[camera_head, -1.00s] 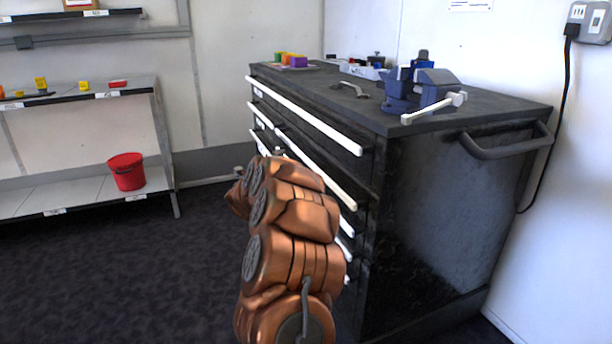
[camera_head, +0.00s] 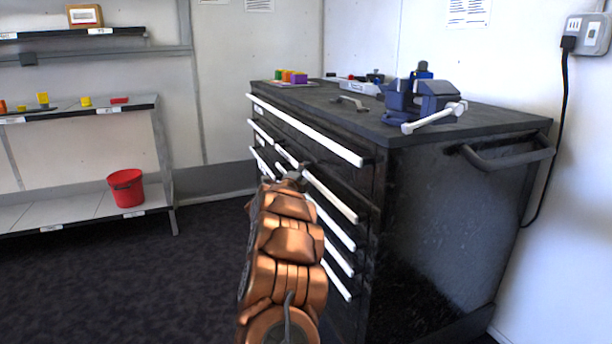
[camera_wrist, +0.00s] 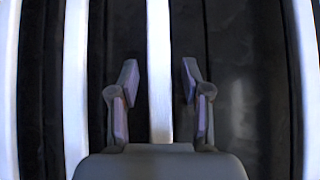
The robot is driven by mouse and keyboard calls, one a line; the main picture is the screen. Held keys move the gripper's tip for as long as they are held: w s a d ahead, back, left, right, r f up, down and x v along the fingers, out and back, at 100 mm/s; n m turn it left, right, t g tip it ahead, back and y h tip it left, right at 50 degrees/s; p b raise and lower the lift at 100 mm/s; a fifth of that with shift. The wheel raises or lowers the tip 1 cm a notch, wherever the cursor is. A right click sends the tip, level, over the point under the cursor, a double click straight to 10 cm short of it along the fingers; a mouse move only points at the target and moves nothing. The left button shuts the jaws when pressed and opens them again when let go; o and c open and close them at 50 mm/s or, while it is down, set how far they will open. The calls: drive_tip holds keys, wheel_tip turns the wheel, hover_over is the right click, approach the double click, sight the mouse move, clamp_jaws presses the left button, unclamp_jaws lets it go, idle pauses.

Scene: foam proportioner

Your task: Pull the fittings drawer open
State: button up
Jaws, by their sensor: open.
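The dark tool cabinet (camera_head: 440,215) has several drawers with long white bar handles. The top handle (camera_head: 305,130) is widest; shorter handles sit below in two columns. I cannot tell which drawer is the fittings drawer, as the labels are unreadable. My gripper (camera_head: 290,180) is at the cabinet front, mostly hidden by my copper-coloured arm. In the wrist view my gripper (camera_wrist: 159,80) is open, with one white handle bar (camera_wrist: 159,60) between its fingers and a gap on each side. The drawers look shut.
A blue vise (camera_head: 425,95) and coloured blocks (camera_head: 292,77) stand on the cabinet top. A side rail (camera_head: 505,155) sticks out at the right. A shelf (camera_head: 85,215) with a red bucket (camera_head: 126,188) stands at the left. Dark floor between shelf and cabinet is clear.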

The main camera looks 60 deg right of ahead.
drive_tip(key=shift+w+d, duration=0.15)
drive_tip(key=shift+d, duration=0.25)
clamp_jaws()
idle(0.4)
drive_tip(key=shift+f, duration=0.1)
